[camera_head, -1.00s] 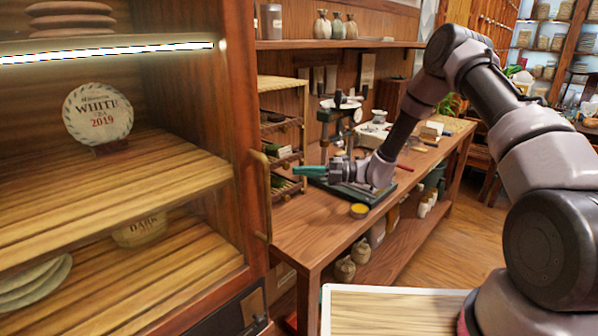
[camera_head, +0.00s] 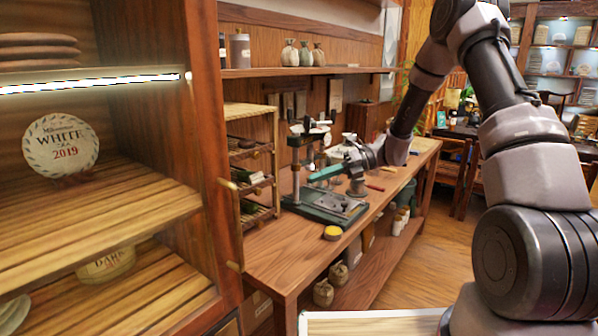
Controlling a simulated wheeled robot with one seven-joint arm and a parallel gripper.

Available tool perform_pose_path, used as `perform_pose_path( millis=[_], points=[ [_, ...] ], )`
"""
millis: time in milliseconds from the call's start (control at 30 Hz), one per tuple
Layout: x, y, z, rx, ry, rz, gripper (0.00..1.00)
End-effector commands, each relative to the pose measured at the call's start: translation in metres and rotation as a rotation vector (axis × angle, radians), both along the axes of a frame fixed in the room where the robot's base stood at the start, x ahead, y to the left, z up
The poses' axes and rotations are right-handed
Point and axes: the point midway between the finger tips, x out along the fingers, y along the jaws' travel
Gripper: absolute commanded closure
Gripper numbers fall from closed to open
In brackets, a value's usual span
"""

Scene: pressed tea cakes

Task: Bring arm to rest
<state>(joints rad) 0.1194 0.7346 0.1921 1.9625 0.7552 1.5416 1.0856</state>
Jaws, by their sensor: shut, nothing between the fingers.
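My gripper (camera_head: 326,173) is in the middle of the head view, with teal fingers pointing left. It is shut and empty, above the wooden workbench (camera_head: 272,252) and in front of the upright part of a press (camera_head: 297,170). My arm is bent: it runs from the lower right up to the top of the picture and down to the gripper. The press has a dark green base (camera_head: 327,208) on the bench below the gripper.
An open wooden cabinet (camera_head: 205,150) with tea cakes fills the left. A round yellow tin (camera_head: 333,233) is near the bench's front edge. A shelf with jars (camera_head: 300,72) runs above. Open floor (camera_head: 425,262) lies right of the bench.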

Motion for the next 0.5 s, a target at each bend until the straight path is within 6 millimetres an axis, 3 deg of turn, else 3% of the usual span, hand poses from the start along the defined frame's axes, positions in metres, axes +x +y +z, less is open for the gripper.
perform_pose_path(
  millis=[33,100,500],
  points=[
    [-0.01,-0.005,0.019,-0.039,-0.11,0.047,1.0],
    [-0.023,-0.013,0.039,-0.091,-0.255,0.115,1.0],
    [-0.102,-0.075,0.131,-0.387,-1.038,0.547,1.0]
  ],
)
